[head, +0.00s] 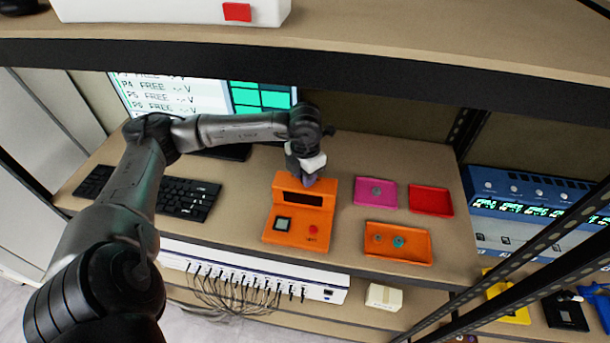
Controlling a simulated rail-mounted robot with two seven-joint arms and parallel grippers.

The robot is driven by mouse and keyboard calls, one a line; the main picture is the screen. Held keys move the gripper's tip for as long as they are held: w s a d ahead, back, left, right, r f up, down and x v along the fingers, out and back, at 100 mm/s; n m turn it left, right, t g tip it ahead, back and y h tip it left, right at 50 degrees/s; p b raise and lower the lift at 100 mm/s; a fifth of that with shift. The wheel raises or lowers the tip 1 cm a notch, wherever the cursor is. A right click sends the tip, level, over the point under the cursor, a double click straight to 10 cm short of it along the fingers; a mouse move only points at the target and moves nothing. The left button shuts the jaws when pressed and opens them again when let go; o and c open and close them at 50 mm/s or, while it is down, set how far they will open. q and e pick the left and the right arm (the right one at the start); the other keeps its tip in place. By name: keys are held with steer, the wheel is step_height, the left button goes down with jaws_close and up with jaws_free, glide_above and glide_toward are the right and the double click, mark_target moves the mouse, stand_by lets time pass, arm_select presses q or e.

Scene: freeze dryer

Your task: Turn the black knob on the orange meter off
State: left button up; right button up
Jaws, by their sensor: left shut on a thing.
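The orange meter (283,240) stands on the bench in the middle of the head view. It has a dark display (303,198), a grey-green square button (282,224) and a red round button (313,230). My left gripper (308,180) comes down from above onto the top of the meter, just behind the display. Its fingers are shut on the black knob there. The knob is hidden by the fingers, so its turned position cannot be seen. My right gripper is out of view.
Right of the meter lie a pink tray (363,191), a red tray (431,201) and an orange tray (398,252) with small parts. A keyboard (186,199) and a monitor (180,95) are left and behind. An upper shelf edge (400,82) crosses above the arm.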

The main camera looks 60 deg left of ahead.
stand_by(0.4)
arm_select(q)
steer(key=o, duration=0.9)
steer(key=shift+o, duration=0.2)
steer(key=shift+r, duration=0.1)
step_height(320, 180, up, 14)
steer(key=shift+f+p, duration=0.2)
steer(key=shift+p, duration=0.1)
stand_by(0.3)
